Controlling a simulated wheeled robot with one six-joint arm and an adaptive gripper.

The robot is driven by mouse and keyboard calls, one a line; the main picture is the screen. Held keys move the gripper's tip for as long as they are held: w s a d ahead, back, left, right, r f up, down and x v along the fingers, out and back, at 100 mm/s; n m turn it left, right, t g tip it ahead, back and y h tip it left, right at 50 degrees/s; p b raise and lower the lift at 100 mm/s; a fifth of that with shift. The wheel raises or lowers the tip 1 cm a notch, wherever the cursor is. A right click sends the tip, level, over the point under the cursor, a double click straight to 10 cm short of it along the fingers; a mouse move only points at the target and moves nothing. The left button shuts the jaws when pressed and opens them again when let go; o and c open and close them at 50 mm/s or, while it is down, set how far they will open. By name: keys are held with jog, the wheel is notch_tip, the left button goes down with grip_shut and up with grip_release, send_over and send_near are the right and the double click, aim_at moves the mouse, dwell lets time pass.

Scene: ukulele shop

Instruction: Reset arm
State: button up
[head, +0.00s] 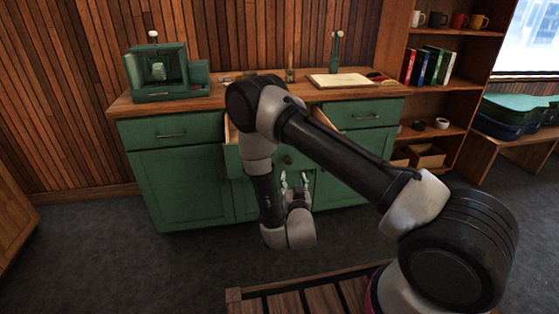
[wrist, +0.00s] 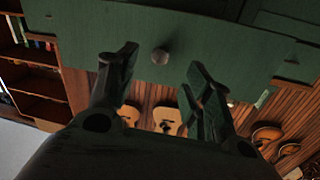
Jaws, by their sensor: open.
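My arm reaches out over the floor toward a green cabinet (head: 185,180) and bends down in front of it. My gripper (head: 295,180) is open, with its fingers pointing up in front of the cabinet's middle drawer. The middle drawer (head: 233,160) is pulled out, and its round knob (head: 287,160) shows just above the gripper. In the wrist view the two fingers of my gripper (wrist: 163,65) are spread apart with nothing between them. The drawer's green front (wrist: 215,40) and knob (wrist: 160,56) show beyond the fingertips. My arm hides part of the drawer.
The wooden cabinet top (head: 230,92) holds a green machine (head: 157,72) and an open book or sheet (head: 340,80). A shelf (head: 440,95) with books and mugs stands at the right. A slatted wooden surface (head: 310,296) is in front. Grey floor (head: 120,260) is clear at the left.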

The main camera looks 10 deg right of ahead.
jog(key=s+a+f+n+g+y, duration=0.2)
jog(key=s+f+g, duration=0.8)
jog(key=f+g, duration=0.3)
jog(key=s+d+r+n+g, duration=0.25)
jog(key=s+r, duration=0.35)
jog(key=r, duration=0.6)
jog(key=s+d+r+n+g, duration=0.15)
jog(key=s+r+g, duration=0.3)
jog(key=r, duration=0.75)
jog(key=s+d+r+m+t, duration=0.1)
jog(key=s+d+r+t, duration=0.2)
jog(key=r, duration=0.9)
jog(key=s+d+r+m+t, duration=0.2)
jog(key=s+d+r+t, duration=0.2)
jog(key=s+d+r, duration=0.5)
jog(key=shift+s+d+r, duration=0.2)
jog(key=shift+d+r, duration=0.9)
jog(key=shift+r, duration=0.8)
